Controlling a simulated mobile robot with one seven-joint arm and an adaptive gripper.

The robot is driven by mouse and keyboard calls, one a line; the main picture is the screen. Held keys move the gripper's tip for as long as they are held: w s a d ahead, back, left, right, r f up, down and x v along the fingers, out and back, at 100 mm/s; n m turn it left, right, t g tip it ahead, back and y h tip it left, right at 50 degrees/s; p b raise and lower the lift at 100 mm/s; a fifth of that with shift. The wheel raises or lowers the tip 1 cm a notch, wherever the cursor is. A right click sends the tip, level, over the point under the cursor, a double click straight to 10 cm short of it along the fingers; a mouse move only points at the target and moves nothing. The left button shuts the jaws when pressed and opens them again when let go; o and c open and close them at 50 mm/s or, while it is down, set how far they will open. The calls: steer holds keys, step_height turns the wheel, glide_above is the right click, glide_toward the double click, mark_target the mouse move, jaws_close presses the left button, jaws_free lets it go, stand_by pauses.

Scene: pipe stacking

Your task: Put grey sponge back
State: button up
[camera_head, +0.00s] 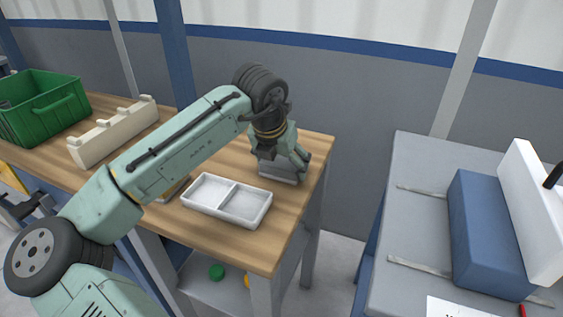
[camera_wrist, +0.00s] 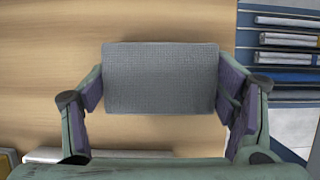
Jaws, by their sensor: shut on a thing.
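The grey sponge (camera_wrist: 162,78) is a flat-topped rectangular block between the two fingers of my gripper (camera_wrist: 160,95) in the wrist view. In the head view the sponge (camera_head: 279,173) shows under my gripper (camera_head: 283,158), near the far right end of the wooden table. My gripper is shut on the sponge, with one finger at each short end. Whether the sponge touches the table top cannot be told for certain. A white tray (camera_head: 225,182) with two empty compartments lies on the table, just in front and to the left of the sponge.
A green crate (camera_head: 45,107) and a cream rack (camera_head: 115,131) stand on the left of the wooden table (camera_head: 255,247). A grey table (camera_head: 410,205) with a blue block (camera_head: 488,232) and white panel (camera_head: 535,212) stands right, across a gap. Wood around the sponge is clear.

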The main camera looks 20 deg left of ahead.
steer(key=o, duration=1.1)
steer(key=shift+f, duration=0.1)
steer(key=v, duration=1.2)
steer(key=shift+r+b, duration=0.25)
steer(key=shift+b, duration=0.1)
